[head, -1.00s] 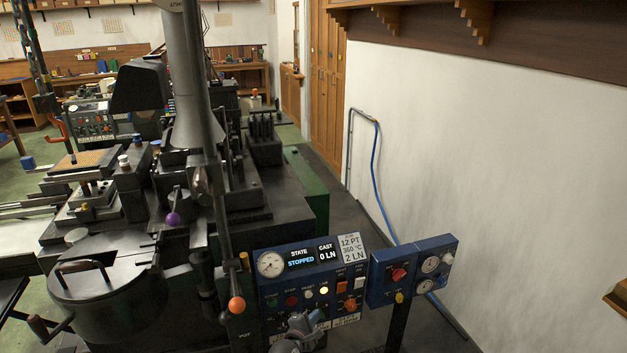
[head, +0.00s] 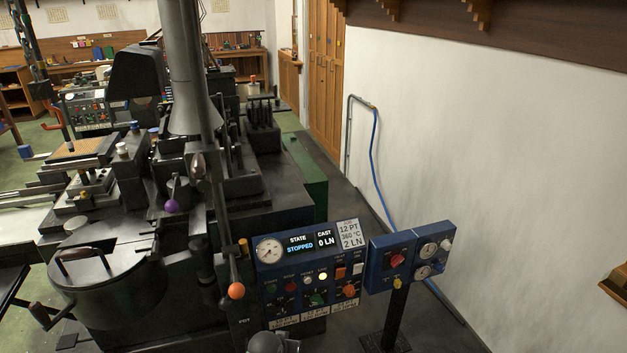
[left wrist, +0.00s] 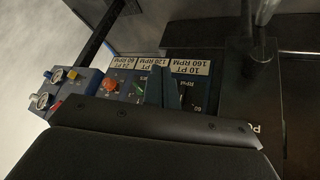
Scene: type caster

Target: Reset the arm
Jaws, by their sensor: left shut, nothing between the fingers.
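My left gripper (left wrist: 163,88) shows in the left wrist view, its fingers together and empty, above the lower part of the blue control panel. A grey part of my arm (head: 272,342) shows at the bottom edge of the head view, below the control panel (head: 268,279) and apart from it. The panel display (head: 300,247) reads STATE STOPPED and CAST 0 LN. A green knob (head: 317,299) and an orange knob (head: 349,290) are uncovered in the head view. Speed labels (left wrist: 190,68) appear upside down in the wrist view. My right gripper is not in view.
The dark casting machine (head: 110,270) fills the left, with an orange-balled lever (head: 236,291) beside the panel. A smaller blue box (head: 390,262) with a red knob and gauges stands on a post at right. Open floor lies toward the white wall (head: 520,170).

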